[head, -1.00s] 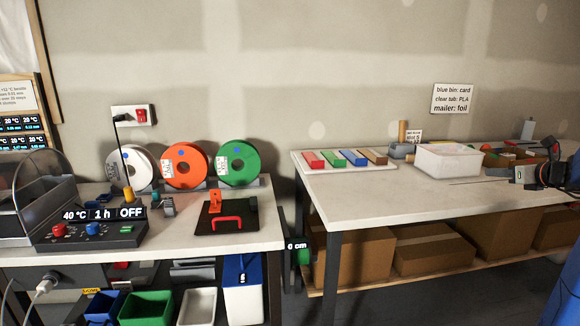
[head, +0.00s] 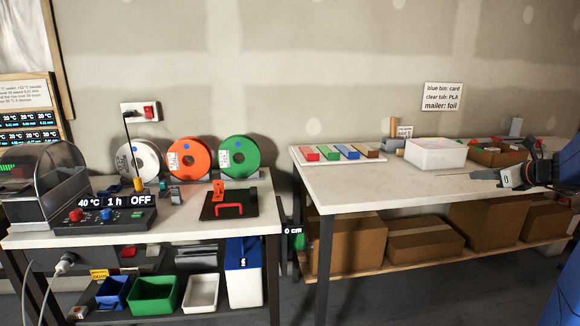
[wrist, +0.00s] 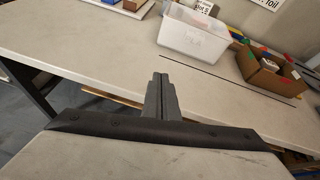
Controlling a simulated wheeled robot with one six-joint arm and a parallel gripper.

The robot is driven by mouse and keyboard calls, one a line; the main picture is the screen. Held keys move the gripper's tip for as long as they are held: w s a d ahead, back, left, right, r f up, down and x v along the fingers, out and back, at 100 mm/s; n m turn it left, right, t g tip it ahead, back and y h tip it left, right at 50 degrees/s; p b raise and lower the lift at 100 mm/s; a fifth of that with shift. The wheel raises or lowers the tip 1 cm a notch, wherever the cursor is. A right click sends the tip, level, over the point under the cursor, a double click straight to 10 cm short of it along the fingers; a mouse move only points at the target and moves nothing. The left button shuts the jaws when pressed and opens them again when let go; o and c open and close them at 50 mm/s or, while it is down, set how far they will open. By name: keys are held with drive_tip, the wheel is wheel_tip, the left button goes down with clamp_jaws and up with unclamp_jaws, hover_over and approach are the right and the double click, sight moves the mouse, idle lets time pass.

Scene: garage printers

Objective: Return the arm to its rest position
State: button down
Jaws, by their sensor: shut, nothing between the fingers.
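My gripper (head: 482,180) is at the right of the head view, above the front part of the right workbench (head: 400,188). In the wrist view its fingers (wrist: 161,95) are closed together with nothing between them. The gripper appears apart from the objects on the bench. Most of the arm lies outside the head view.
A clear tub (head: 436,154) and a cardboard box (head: 497,154) stand behind the gripper. A tray of coloured bars (head: 338,160) is at the bench's left end. A left bench (head: 180,229) holds spools and a control box. Cartons (head: 422,241) sit below.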

drive_tip(key=s+a+f+n+g+y, duration=0.15)
drive_tip(key=s+a+n, duration=0.35)
drive_tip(key=a, duration=0.5)
drive_tip(key=s+a+f+n+g, duration=0.2)
drive_tip(key=s+a+f+n, duration=0.15)
drive_tip(key=a+n, duration=0.45)
drive_tip(key=s+a+f+n+g, duration=0.25)
drive_tip(key=s+a, duration=0.25)
drive_tip(key=a, duration=0.6)
drive_tip(key=s+a+f+n+h, duration=0.1)
drive_tip(key=s+a+f+n, duration=0.1)
drive_tip(key=s+n, duration=0.3)
drive_tip(key=s+a+f+n+g+h, duration=0.1)
drive_tip(key=s+f+n, duration=0.3)
drive_tip(key=s, duration=0.5)
drive_tip(key=s+a+f+n+g+h, duration=0.1)
drive_tip(key=s+a+f+n, duration=0.2)
drive_tip(key=s+n, duration=0.4)
drive_tip(key=shift+n, duration=0.55)
drive_tip(key=shift+h, duration=0.25)
